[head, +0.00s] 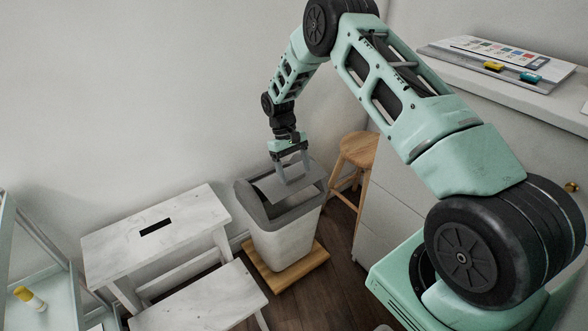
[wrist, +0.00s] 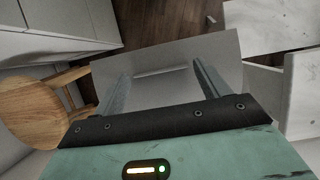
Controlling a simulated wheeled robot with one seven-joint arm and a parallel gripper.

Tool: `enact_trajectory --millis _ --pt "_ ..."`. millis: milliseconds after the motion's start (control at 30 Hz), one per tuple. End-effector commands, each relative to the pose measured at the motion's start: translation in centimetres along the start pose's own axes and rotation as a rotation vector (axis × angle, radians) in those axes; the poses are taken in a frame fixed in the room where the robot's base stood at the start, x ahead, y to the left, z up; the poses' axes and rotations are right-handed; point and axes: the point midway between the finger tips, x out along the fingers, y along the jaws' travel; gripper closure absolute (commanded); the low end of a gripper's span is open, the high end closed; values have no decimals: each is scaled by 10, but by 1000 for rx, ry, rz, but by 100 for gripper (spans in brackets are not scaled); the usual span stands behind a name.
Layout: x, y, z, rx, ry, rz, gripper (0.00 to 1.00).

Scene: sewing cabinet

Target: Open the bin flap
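In the wrist view the flap (wrist: 165,48) spreads behind both fingers of my gripper (wrist: 161,70). Whether the fingertips touch the flap I cannot tell.
The bin stands on a wooden base (head: 290,277). A white step stool (head: 160,232) is to its left and a round wooden stool (head: 358,150) is behind it to the right. A cabinet (head: 385,205) stands at the right. A shelf cart (head: 45,280) is at the far left.

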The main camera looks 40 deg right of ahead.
Motion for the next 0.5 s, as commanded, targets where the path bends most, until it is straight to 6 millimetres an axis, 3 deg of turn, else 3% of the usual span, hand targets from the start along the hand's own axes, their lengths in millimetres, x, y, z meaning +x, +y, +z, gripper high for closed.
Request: enact_trajectory --millis 333,500 --pt "-1 0 0 0 -1 0 10" --pt "-16 0 0 0 2 1 10"
